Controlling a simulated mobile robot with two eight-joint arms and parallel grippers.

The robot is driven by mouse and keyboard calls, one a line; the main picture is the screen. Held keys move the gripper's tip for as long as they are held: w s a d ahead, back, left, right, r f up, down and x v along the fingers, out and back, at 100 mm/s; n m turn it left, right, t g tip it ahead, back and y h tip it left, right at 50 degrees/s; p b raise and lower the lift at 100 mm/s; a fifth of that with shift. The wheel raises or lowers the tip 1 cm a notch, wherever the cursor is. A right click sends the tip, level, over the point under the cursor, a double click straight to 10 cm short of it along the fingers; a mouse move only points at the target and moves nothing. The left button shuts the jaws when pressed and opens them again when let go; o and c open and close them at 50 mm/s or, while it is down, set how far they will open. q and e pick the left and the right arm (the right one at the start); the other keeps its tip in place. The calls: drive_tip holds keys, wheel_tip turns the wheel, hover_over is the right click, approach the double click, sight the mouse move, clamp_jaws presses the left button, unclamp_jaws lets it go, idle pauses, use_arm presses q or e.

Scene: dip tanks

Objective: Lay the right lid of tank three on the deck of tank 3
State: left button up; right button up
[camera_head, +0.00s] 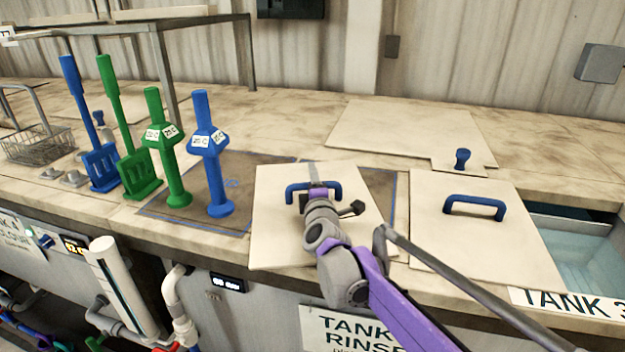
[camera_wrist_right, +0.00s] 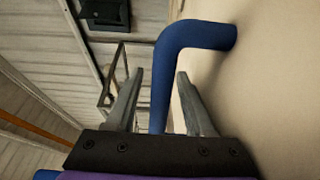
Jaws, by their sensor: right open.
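A cream lid (camera_head: 277,225) with a blue handle (camera_head: 296,190) lies on the deck at centre, over part of a blue-outlined brown area. My right gripper (camera_head: 313,182) is at this handle; its fingers hide part of it. In the wrist view the open right gripper (camera_wrist_right: 160,100) has the blue handle (camera_wrist_right: 180,55) between its fingers, with gaps showing. The lid face (camera_wrist_right: 275,85) fills the right side there. Another cream lid (camera_head: 475,235) with a blue handle (camera_head: 474,206) lies left of the open, water-filled part of tank 3 (camera_head: 590,262). My left gripper is not in view.
Blue (camera_head: 208,160) and green (camera_head: 165,155) upright tools stand left of the centre lid. A wire basket (camera_head: 38,145) is at far left. A cream panel (camera_head: 395,128) with a blue knob (camera_head: 462,158) lies behind. A metal frame (camera_head: 165,65) stands at back left.

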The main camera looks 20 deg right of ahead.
drive_tip(key=shift+s+r, duration=0.1)
drive_tip(key=shift+r, duration=0.1)
drive_tip(key=v, duration=1.2)
